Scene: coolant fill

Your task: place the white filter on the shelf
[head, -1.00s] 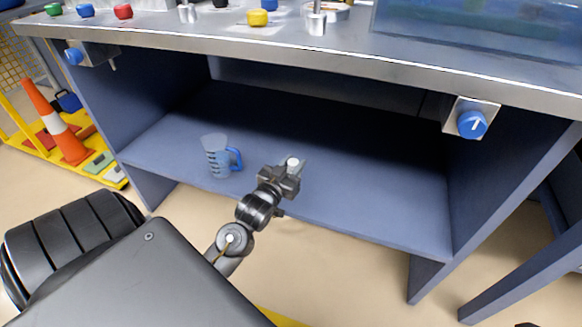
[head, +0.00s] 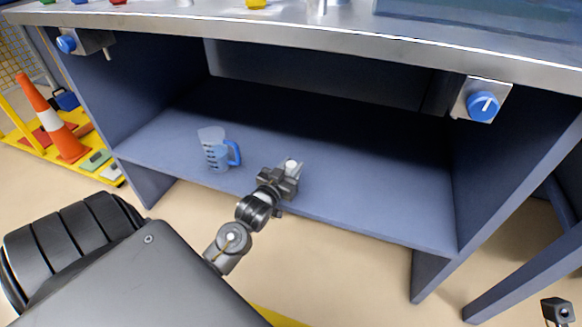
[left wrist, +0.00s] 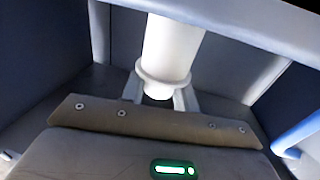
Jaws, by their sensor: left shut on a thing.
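The white filter (head: 291,164) is between the fingers of my left gripper (head: 290,167), above the front part of the blue shelf (head: 370,212). In the left wrist view the filter (left wrist: 172,50) is a white cylinder with a collar near its lower end, and the gripper's pale fingers (left wrist: 158,96) are shut around it. I cannot tell whether the filter touches the shelf. In the head view, part of what is probably my right gripper (head: 557,310) shows at the lower right corner, too little to tell its state.
A measuring jug (head: 215,150) with a blue handle stands on the shelf left of the gripper. The steel counter (head: 330,42) overhangs the shelf, with blue knobs (head: 482,106) on its front. The shelf right of the gripper is clear. An orange cone (head: 52,118) stands at far left.

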